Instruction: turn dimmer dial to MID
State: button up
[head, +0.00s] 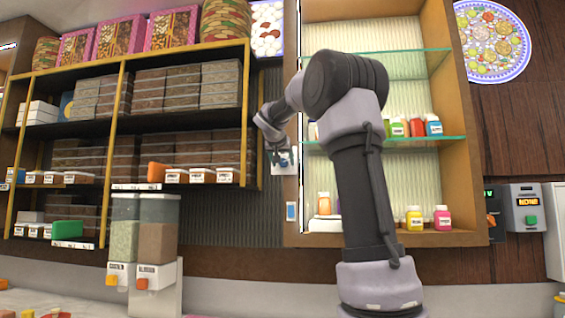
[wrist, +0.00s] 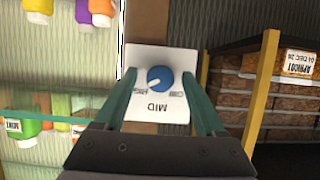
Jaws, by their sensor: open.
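The dimmer dial (wrist: 160,77) is a round blue knob on a white plate (wrist: 146,56) in the wrist view, which shows the scene upside down. Its white pointer mark slants to the lower left, toward the small left-hand label and off the MID label (wrist: 158,107). My gripper (wrist: 158,76) is open, its teal fingers on either side of the knob. I cannot tell whether they touch it. In the head view, the plate (head: 291,167) is on the cabinet's left post, partly hidden by my gripper (head: 281,154).
A cabinet with glass shelves (head: 456,140) and coloured bottles (head: 416,127) stands right of the dial. A yellow-framed rack (head: 247,120) of sweet boxes is close on its left. A small blue switch (head: 291,211) is below the dial.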

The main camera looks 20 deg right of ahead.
grip_shut()
jog(key=n+h, duration=0.1)
jog(key=n, duration=0.1)
jog(key=n+g+h, duration=0.1)
jog(key=n+h, duration=0.1)
jog(key=n, duration=0.1)
jog(key=n+h, duration=0.1)
jog(key=n, duration=0.2)
jog(key=shift+w+a+f+g+h, duration=0.15)
jog(key=shift+a+f+g+h, duration=0.1)
jog(key=shift+g+h, duration=0.15)
dwell(0.3)
dwell(0.4)
grip_release()
jog(key=shift+r, duration=0.1)
